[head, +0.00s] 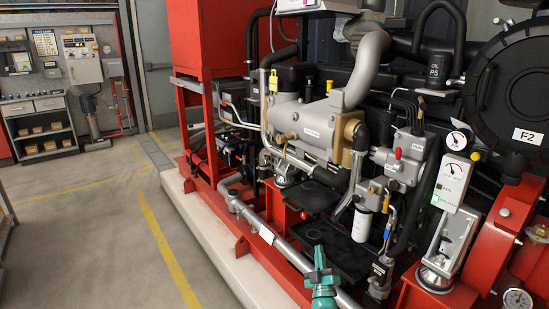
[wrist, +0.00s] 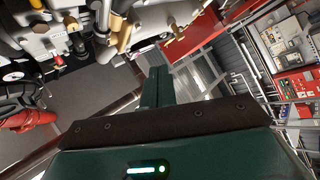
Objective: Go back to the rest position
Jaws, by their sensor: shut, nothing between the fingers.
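My gripper (head: 319,254) is teal and shows at the bottom middle of the head view, pointing up into the picture. It appears in front of the red pump frame and a grey pipe. In the wrist view, its dark green fingers (wrist: 157,88) are together with nothing between them. No held object shows. The fingers appear apart from the machine parts behind them, though the exact distance is hard to tell.
The fire pump engine (head: 315,130) fills the middle and right, with pipes, hoses and a gauge panel (head: 452,182) near the gripper. Open floor (head: 95,235) with yellow lines lies left. A shelf (head: 42,125) and wall panels stand at the back left.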

